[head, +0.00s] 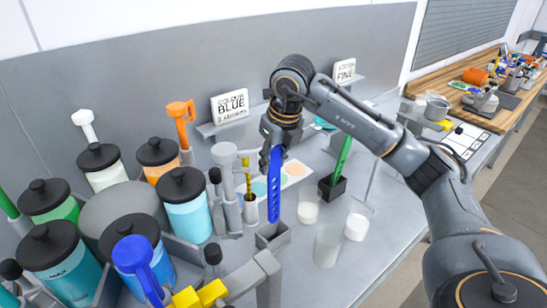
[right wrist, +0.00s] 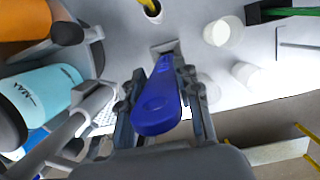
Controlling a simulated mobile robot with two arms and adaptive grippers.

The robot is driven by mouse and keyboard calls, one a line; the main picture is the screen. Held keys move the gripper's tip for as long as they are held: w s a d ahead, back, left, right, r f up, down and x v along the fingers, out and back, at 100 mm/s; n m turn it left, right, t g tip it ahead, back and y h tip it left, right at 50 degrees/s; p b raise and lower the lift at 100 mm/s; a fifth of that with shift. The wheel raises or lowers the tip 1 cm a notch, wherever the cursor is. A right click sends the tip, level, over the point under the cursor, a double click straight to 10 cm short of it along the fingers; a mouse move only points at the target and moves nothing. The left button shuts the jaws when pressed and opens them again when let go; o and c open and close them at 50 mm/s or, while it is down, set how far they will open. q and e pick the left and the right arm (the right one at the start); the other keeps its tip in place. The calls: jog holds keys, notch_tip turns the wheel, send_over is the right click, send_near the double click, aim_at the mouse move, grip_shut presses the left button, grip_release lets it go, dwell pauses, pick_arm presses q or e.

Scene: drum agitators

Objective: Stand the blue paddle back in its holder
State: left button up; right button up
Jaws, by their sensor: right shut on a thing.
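My right gripper (head: 272,150) is shut on the blue paddle (head: 275,190), which hangs nearly upright below it. In the right wrist view the paddle (right wrist: 158,100) sits between the two fingers (right wrist: 160,92). A small grey square holder (head: 272,238) stands on the bench just below the paddle's lower end; it also shows in the right wrist view (right wrist: 165,46), beyond the paddle's far end. Whether the tip is above the holder's mouth or inside it, I cannot tell. My left gripper is not in view.
A dark holder (head: 333,190) with a green paddle (head: 342,158) stands behind right. Clear cups (head: 328,245) stand right of the grey holder. Several black-lidded drums (head: 187,208) and dispensing taps crowd the left. A "BLUE" sign (head: 231,104) stands at the back.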

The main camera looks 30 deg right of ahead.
aim_at(272, 188)
jog(key=shift+w+a+f+b, duration=0.15)
jog(key=shift+f+b, duration=0.3)
jog(key=shift+f, duration=0.8)
jog(key=shift+f+b, duration=0.65)
jog(key=shift+b, duration=0.15)
notch_tip(272, 188, down, 2)
jog(key=shift+b, duration=0.8)
jog(key=shift+f+b, duration=0.3)
jog(key=shift+f, duration=0.1)
jog(key=shift+f+b, duration=0.75)
jog(key=shift+f, duration=0.15)
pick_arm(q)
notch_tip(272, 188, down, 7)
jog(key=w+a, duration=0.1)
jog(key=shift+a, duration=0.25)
pick_arm(e)
jog(key=shift+f, duration=0.25)
jog(key=o, duration=1.2)
